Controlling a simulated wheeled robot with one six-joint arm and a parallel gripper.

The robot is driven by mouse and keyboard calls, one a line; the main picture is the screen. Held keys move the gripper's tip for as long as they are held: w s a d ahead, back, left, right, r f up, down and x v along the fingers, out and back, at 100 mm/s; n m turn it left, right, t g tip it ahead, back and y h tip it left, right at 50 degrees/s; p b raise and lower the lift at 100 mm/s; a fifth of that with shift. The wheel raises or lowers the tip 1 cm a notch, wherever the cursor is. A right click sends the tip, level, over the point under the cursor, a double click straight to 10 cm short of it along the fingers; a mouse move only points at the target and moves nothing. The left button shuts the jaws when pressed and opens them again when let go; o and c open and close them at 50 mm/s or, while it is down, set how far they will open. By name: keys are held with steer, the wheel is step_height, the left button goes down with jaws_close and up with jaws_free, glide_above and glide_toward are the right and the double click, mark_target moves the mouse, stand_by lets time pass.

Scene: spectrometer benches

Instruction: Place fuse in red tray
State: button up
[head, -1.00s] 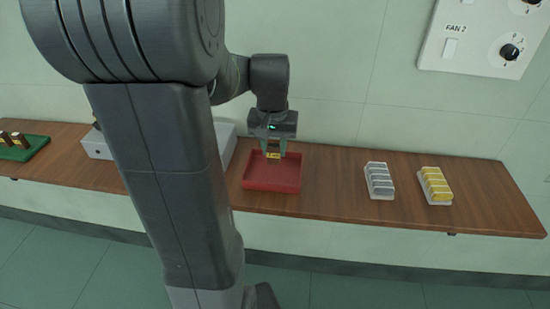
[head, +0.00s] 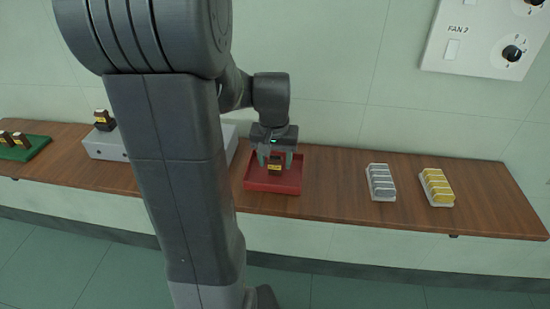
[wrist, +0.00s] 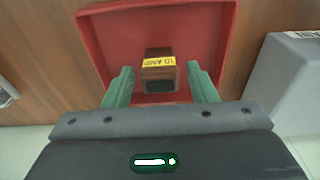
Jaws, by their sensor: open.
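The fuse (wrist: 158,72) is a small brown block with a yellow label, seen in the wrist view inside the red tray (wrist: 105,35). In the head view the fuse (head: 275,169) is inside the red tray (head: 270,187), below my gripper (head: 275,163). In the wrist view my gripper (wrist: 160,82) is open, with one green finger on each side of the fuse and a gap to both. The fuse's underside is hidden, so I cannot tell for certain that it rests on the tray floor.
A grey box (head: 108,149) with a dark holder and another fuse (head: 102,117) stands left of the tray. A green stand (head: 25,152) with brown fuses is at far left. A grey-block rack (head: 380,182) and a yellow-block rack (head: 437,187) stand right. Bare wood lies between.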

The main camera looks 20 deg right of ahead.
step_height(320, 180, up, 12)
steer(key=s+p, duration=0.1)
steer(key=shift+s+a, duration=0.15)
steer(key=shift+a, duration=0.25)
steer(key=shift+r, duration=0.1)
stand_by(1.2)
